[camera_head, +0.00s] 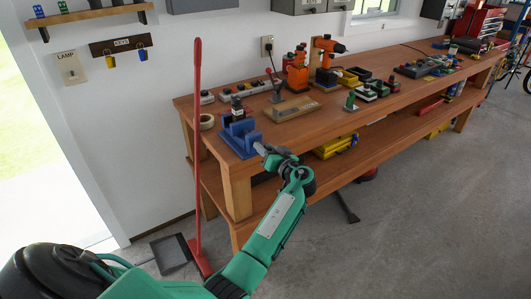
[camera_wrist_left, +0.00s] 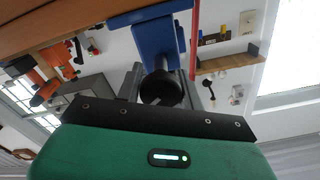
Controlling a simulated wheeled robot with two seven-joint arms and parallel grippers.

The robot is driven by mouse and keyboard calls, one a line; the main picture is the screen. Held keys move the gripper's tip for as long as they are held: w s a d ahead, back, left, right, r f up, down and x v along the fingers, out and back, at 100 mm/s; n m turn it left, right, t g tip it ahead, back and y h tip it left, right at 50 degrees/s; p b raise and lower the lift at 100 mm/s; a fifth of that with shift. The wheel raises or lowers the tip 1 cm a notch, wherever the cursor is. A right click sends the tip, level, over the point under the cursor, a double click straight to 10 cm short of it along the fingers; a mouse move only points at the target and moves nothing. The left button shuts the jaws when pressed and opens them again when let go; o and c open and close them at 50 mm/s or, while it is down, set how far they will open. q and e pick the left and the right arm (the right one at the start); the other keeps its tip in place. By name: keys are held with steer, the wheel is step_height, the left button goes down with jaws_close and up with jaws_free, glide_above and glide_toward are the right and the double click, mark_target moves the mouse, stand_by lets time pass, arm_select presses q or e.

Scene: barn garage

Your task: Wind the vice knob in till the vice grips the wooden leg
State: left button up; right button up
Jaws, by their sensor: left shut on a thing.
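The blue vice (camera_head: 240,138) sits at the near left end of the wooden workbench. My left gripper (camera_head: 262,151) reaches the vice's front side. In the left wrist view, its fingers are shut on the black round vice knob (camera_wrist_left: 160,88), and the blue vice body (camera_wrist_left: 158,37) stands beyond it. The knob is mostly hidden by my gripper in the head view. I cannot clearly make out the wooden leg or how close the vice jaws are to it. My right gripper is not in view.
The workbench (camera_head: 345,103) carries a power strip, an orange drill (camera_head: 327,45), a wooden block and several small tools behind and right of the vice. The floor at right is open.

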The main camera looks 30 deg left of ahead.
arm_select(q)
steer(key=m, duration=0.2)
steer(key=shift+m, duration=0.4)
steer(key=m, duration=0.2)
steer(key=shift+w+m, duration=0.1)
steer(key=shift+m, duration=1.2)
steer(key=shift+m+p, duration=0.3)
steer(key=shift+m, duration=0.6)
steer(key=shift+m+p, duration=0.4)
steer(key=shift+m, duration=0.5)
steer(key=m+p, duration=0.2)
steer(key=m, duration=0.1)
steer(key=shift+m, duration=0.3)
steer(key=m+p, duration=0.2)
steer(key=m, duration=0.1)
steer(key=shift+f, duration=0.15)
steer(key=shift+m, duration=0.5)
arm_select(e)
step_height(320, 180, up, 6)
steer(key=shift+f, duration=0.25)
arm_select(q)
steer(key=shift+f, duration=0.1)
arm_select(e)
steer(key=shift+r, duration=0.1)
